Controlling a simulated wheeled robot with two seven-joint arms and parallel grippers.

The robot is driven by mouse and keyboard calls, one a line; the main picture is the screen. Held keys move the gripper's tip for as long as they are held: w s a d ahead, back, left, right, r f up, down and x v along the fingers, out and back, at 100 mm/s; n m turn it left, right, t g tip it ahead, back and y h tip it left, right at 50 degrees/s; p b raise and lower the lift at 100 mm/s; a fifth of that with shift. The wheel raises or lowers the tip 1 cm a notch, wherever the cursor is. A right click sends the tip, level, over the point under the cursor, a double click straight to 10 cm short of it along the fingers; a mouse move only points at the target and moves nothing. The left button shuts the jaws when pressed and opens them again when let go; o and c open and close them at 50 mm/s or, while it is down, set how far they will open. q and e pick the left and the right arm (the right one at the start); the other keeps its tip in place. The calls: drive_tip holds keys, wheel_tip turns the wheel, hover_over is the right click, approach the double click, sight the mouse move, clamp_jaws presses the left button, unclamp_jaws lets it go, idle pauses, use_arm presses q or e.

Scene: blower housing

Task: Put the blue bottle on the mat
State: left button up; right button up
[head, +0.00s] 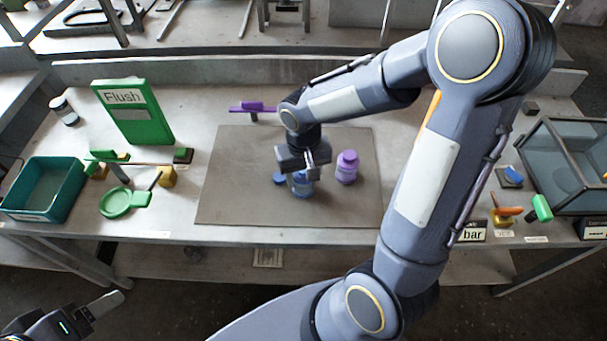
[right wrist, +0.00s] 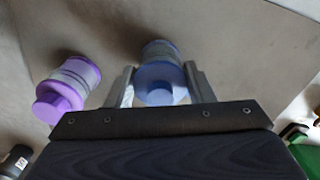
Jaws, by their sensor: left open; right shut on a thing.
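The blue bottle (head: 302,186) is between the fingers of my right gripper (head: 304,168), over the middle of the grey-brown mat (head: 230,195). In the right wrist view the blue bottle (right wrist: 160,82) sits between the two fingertips, with the jaws shut on it. Whether its base touches the mat I cannot tell. A purple bottle (head: 347,167) stands upright on the mat just right of it; it also shows in the right wrist view (right wrist: 68,88). My left gripper (head: 98,305) is open and empty at the lower left, in front of the table.
Left are a green Flush sign (head: 133,112), a teal bin (head: 42,190) and a green round item (head: 117,202). A glass case (head: 572,165) stands right. The mat's left and front parts are clear.

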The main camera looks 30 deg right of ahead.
drive_tip(key=shift+f, duration=0.2)
drive_tip(key=o, duration=1.2)
drive_tip(key=shift+c, duration=0.2)
drive_tip(key=shift+r, duration=0.1)
wheel_tip(320, 180, up, 11)
drive_tip(key=shift+r+p, duration=0.1)
drive_tip(key=shift+p, duration=0.45)
drive_tip(key=s+a+r+t+y, duration=0.1)
drive_tip(key=s+t+y, duration=0.1)
drive_tip(key=s, duration=0.5)
drive_tip(key=s+a+r+n+t+y, duration=0.1)
drive_tip(key=s+t, duration=0.2)
drive_tip(key=s, duration=0.3)
drive_tip(key=shift+s+a+r+t+y, duration=0.15)
drive_tip(key=shift+s+a+t+y, duration=0.15)
drive_tip(key=shift+s+a+y, duration=0.1)
